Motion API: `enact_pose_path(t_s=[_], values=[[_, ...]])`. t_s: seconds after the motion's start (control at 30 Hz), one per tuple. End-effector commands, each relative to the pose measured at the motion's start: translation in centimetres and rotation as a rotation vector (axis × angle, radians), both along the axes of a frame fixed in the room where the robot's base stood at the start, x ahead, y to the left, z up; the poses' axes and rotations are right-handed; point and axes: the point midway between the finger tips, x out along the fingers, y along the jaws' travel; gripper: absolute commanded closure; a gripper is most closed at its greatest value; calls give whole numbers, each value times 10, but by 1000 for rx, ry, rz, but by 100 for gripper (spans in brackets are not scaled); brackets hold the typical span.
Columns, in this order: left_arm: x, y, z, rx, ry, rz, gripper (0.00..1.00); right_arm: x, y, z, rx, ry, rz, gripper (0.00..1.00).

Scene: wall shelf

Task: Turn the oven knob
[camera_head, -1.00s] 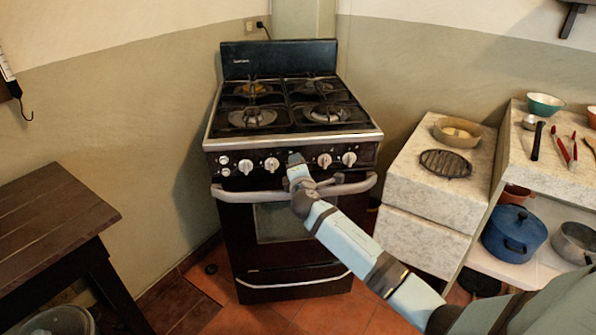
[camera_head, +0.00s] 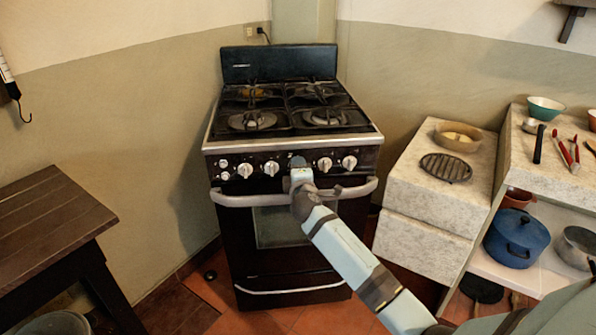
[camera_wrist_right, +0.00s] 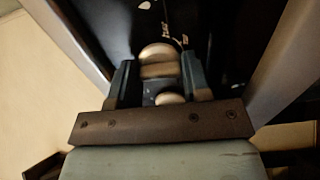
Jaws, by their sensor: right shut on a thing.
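The black oven (camera_head: 290,262) stands against the wall, with a row of white knobs on its front panel. Two knobs show left of my gripper, at the left (camera_head: 245,169) and nearer the middle (camera_head: 271,167); two show to the right (camera_head: 325,164) (camera_head: 349,162). My right gripper (camera_head: 297,162) is at the middle of the panel and hides what lies behind it. In the right wrist view, its fingers (camera_wrist_right: 160,66) are on both sides of a pale round knob (camera_wrist_right: 158,53), shut on it. My left gripper is out of view.
The oven handle (camera_head: 235,200) runs just below the panel, close under my right wrist. A wooden table (camera_head: 50,215) is at the left. A stone counter (camera_head: 425,205) with a bowl (camera_head: 457,136) is at the right. Floor shows before the oven.

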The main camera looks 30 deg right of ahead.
Motion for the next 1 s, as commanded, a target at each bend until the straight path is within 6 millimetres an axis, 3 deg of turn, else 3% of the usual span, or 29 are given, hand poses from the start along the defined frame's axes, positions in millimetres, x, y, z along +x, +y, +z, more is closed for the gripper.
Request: enact_pose_path(t_s=[0.07,0.1,0.2,0.57,0.67,1.0], values=[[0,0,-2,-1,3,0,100,0,0,-1,2,1,-1,80],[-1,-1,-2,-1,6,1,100,0,0,-1,2,1,-1,51],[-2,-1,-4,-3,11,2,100,0,0,-1,0,1,-1,32],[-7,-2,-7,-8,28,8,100,-5,3,0,0,1,0,32],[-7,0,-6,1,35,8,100,-17,9,0,0,2,0,32],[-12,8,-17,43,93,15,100,-86,43,0,4,3,0,32]])
